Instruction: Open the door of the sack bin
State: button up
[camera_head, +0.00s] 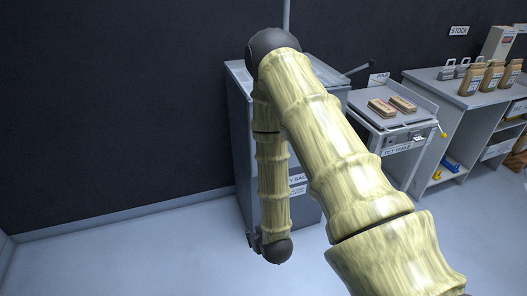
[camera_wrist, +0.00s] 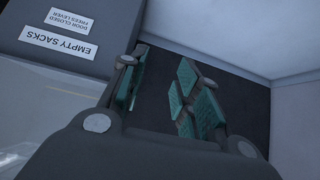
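The sack bin is a tall grey cabinet (camera_head: 239,98) behind my arm in the head view, mostly covered by the arm. Its front carries white labels. In the wrist view, the "EMPTY SACKS" label (camera_wrist: 58,43) appears upside down on the grey bin front (camera_wrist: 25,25) at upper left, beside a "DOOR CLOSED FREES LEVER" label. My gripper (camera_wrist: 160,85) is open, with teal pads apart and nothing clearly held between them. It is near the bin front, to the right of the labels in the wrist view. In the head view the gripper is largely hidden low beside the bin. I cannot make out a door handle.
A table (camera_head: 408,121) with two brown-topped blocks stands right of the bin. A shelf bench (camera_head: 447,88) with several jars is farther right. A dark lever (camera_head: 358,70) juts out at the bin's top right. The floor at left (camera_head: 120,255) is clear.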

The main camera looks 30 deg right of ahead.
jog(key=w+d+r+m+t+h+b, duration=0.35)
jog(key=w+d+r+t+h, duration=0.35)
jog(key=w+d+r, duration=0.85)
jog(key=shift+n+t+y, duration=0.35)
jog(key=shift+t+y, duration=0.05)
jog(key=shift+y, duration=0.1)
jog(key=x, duration=1)
jog(key=shift+w+r, duration=0.3)
jog(key=shift+w, duration=0.1)
grip_shut()
